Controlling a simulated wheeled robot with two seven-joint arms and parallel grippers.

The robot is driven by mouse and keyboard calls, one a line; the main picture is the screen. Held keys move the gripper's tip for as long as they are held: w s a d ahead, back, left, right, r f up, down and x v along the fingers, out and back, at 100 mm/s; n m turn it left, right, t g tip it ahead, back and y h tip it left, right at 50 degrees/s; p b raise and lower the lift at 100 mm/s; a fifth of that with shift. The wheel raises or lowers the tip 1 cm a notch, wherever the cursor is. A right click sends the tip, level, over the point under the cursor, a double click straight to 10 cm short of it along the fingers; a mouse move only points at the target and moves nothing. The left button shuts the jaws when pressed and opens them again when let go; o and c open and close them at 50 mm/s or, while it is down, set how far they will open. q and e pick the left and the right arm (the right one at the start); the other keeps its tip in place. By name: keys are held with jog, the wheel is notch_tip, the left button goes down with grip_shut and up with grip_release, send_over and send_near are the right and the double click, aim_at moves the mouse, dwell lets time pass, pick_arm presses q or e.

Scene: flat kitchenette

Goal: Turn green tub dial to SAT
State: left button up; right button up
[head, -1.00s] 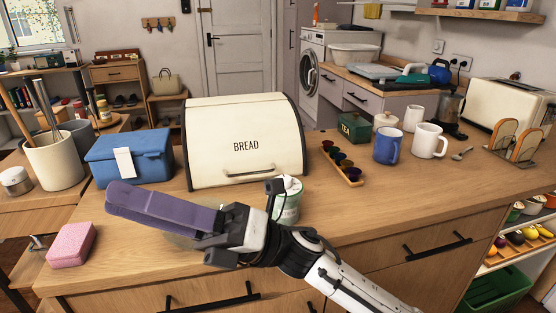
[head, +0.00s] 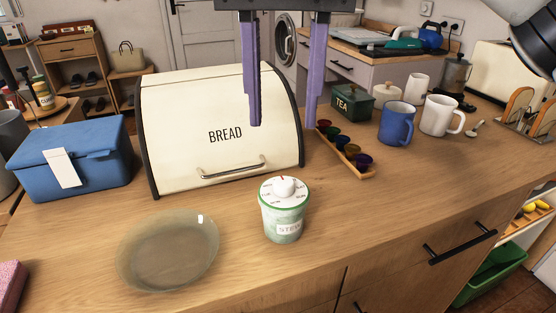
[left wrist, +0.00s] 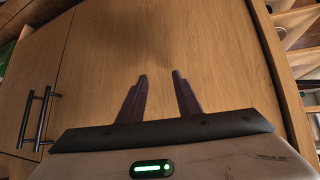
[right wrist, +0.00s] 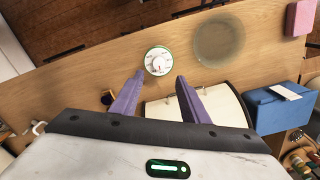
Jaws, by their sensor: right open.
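The green-and-white tub (head: 284,222), with a label that seems to read STEW, stands upright on the counter in front of the bread box. Its white lid carries a round dial knob (head: 284,186) with a small red mark pointing to the back; the lettering around it is too small to read. The dial also shows from above in the right wrist view (right wrist: 158,61). My right gripper (head: 284,127) is open and empty, fingers down, above and behind the tub, not touching it. My left gripper (left wrist: 159,75) is open and empty in front of wooden cabinet doors.
The bread box (head: 222,135) stands close behind the tub. A glass plate (head: 168,250) lies to the left and a blue box (head: 70,160) farther left. A tray of small cups (head: 345,150) and a blue mug (head: 397,123) stand right. The counter right of the tub is clear.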

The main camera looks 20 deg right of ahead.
aim_at(284, 181)
notch_tip(284, 181, down, 8)
jog(key=b, duration=0.3)
jog(key=shift+d, duration=0.15)
jog(key=shift+f, duration=1)
grip_shut()
